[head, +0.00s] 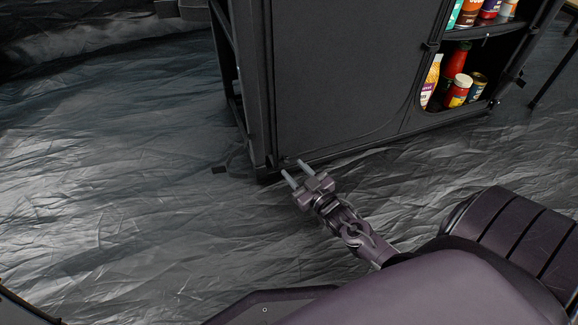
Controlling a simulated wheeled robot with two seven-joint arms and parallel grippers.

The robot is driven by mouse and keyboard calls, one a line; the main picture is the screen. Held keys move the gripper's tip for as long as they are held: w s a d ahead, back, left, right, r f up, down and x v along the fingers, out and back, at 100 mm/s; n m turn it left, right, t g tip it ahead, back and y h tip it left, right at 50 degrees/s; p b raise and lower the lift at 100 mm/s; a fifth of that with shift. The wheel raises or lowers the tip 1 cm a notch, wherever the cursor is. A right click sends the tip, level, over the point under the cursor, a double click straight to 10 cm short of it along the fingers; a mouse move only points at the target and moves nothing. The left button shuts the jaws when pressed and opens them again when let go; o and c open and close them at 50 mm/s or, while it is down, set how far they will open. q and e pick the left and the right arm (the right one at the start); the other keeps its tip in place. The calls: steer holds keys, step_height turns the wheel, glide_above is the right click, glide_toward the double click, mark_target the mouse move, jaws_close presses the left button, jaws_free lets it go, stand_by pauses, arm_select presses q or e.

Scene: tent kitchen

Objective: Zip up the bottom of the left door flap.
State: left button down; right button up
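The left door flap (345,70) is a dark fabric panel on the front of a black cabinet, and it hangs flat over the opening. A thin curved seam runs down its right side and along its bottom edge toward the lower left corner. I cannot make out the zipper pull clearly. I cannot tell whether a fingertip touches the cabinet.
The cabinet's right side is open, with bottles and jars (458,91) on a lower shelf and several containers (487,9) above. A crinkled grey floor sheet (120,190) lies clear at left. A thin table leg (553,70) stands at far right.

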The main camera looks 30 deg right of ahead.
mark_target(288, 164)
steer(key=shift+w+f+b, duration=0.15)
steer(key=shift+w+b, duration=0.4)
steer(key=shift+w, duration=1.1)
steer(key=shift+c, duration=0.4)
steer(key=shift+a, duration=0.1)
jaws_close()
